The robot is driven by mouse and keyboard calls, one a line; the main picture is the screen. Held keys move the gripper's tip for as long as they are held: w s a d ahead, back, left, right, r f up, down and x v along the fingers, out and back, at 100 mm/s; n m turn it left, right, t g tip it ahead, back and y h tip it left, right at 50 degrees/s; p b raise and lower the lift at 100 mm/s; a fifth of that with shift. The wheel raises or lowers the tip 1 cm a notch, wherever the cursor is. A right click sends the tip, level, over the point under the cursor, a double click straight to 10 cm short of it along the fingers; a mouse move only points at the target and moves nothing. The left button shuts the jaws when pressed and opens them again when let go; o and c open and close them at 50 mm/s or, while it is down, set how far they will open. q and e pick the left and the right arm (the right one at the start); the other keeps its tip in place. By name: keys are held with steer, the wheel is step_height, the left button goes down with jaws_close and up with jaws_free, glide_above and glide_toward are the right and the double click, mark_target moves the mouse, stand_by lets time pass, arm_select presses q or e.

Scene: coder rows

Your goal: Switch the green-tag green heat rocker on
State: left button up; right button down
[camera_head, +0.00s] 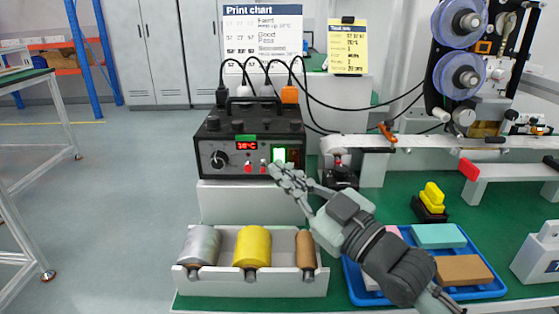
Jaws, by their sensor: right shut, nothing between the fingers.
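A black and grey control box (220,140) stands on a pale block, with a green tag (246,137) on its top front edge. Its front has a red lit display (246,145), a dial (218,160) and small red-tipped toggles. At the right of the front, a green rocker (279,155) looks bright, as if lit. A dark reddish rocker (293,154) is beside it. My right gripper (276,169) is shut and empty, its fingertips at the box front just below the green rocker. I cannot tell whether they touch it. My left gripper is out of view.
Cables with plugs rise behind the box. A pale holder (250,286) with several rolls stands in front. A blue tray (485,293) with blocks lies under my right arm. A reel machine (460,60) and pale rail (430,142) stand right.

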steer(key=shift+s+r+p, duration=0.2)
steer(key=shift+s+p, duration=0.15)
steer(key=shift+s, duration=0.9)
steer(key=shift+s+r+p, duration=0.15)
steer(key=shift+s+p, duration=0.2)
steer(key=shift+s, duration=0.85)
